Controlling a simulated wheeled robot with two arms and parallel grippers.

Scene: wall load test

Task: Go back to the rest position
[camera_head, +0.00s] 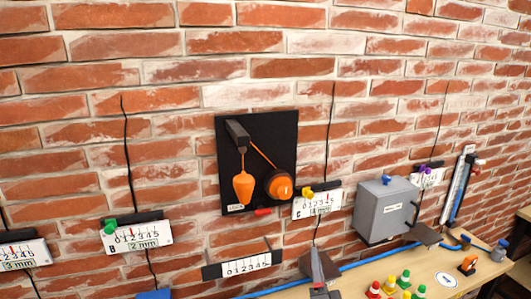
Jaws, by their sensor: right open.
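My right gripper (318,269) shows at the bottom centre, in front of the brick wall near the table's back edge. It is open, and nothing shows between its fingers. Its arm is mostly cut off by the lower picture edge. My left gripper is not in view.
A black panel (225,170) on the wall carries an orange weight (243,187) and an orange round part (279,189). Scale cards hang along the wall, one (247,265) just left of the gripper.

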